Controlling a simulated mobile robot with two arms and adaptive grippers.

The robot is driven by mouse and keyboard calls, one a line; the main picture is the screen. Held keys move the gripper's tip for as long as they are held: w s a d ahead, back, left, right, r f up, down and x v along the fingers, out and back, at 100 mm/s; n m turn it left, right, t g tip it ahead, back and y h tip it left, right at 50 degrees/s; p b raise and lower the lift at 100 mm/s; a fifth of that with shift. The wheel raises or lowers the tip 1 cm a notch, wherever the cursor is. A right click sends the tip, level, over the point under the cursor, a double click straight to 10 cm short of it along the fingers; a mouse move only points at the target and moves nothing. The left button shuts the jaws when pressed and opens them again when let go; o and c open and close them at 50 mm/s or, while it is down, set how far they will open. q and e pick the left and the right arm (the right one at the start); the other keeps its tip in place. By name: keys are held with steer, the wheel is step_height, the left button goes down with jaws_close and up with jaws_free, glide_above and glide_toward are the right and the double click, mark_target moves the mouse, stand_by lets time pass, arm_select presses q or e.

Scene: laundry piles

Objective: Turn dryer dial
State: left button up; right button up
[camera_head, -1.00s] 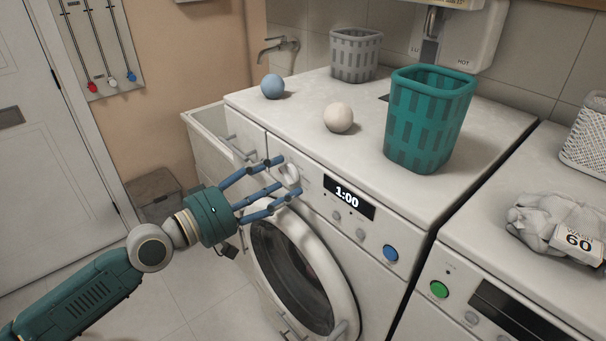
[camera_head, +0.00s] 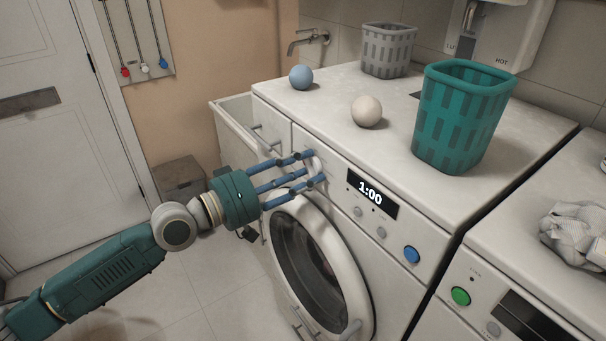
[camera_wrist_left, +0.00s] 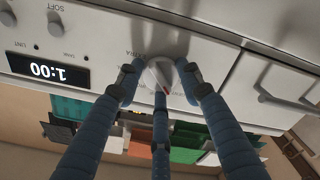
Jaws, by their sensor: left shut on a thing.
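The white dryer dial (camera_head: 318,164) is on the upper left of the front panel of the machine (camera_head: 420,214), left of its display. My left gripper (camera_head: 313,167) has its blue fingers closed around the dial, which is partly hidden behind them. In the left wrist view, the dial (camera_wrist_left: 157,78) with a red mark sits between the fingertips of the gripper (camera_wrist_left: 161,70), with a third finger below. The display (camera_head: 371,193) reads 1:00; it also shows upside down in the wrist view (camera_wrist_left: 48,70). My right gripper is not in view.
A blue ball (camera_head: 301,77), a cream ball (camera_head: 366,111), a teal basket (camera_head: 462,120) and a grey basket (camera_head: 387,50) stand on top. The round door (camera_head: 358,298) is below the dial. A second machine (camera_head: 520,240) with grey cloth (camera_head: 577,235) stands at right.

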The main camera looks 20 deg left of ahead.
arm_select(q)
steer(key=shift+s+d+f+m, duration=0.1)
steer(key=shift+f+m, duration=0.15)
steer(key=shift+m, duration=0.35)
steer(key=o, duration=1.1)
steer(key=shift+f, duration=0.1)
steer(key=shift+o, duration=0.4)
steer(key=shift+d, duration=0.1)
steer(key=v, duration=1.1)
steer(key=shift+s+a, duration=0.25)
steer(key=shift+a, duration=0.1)
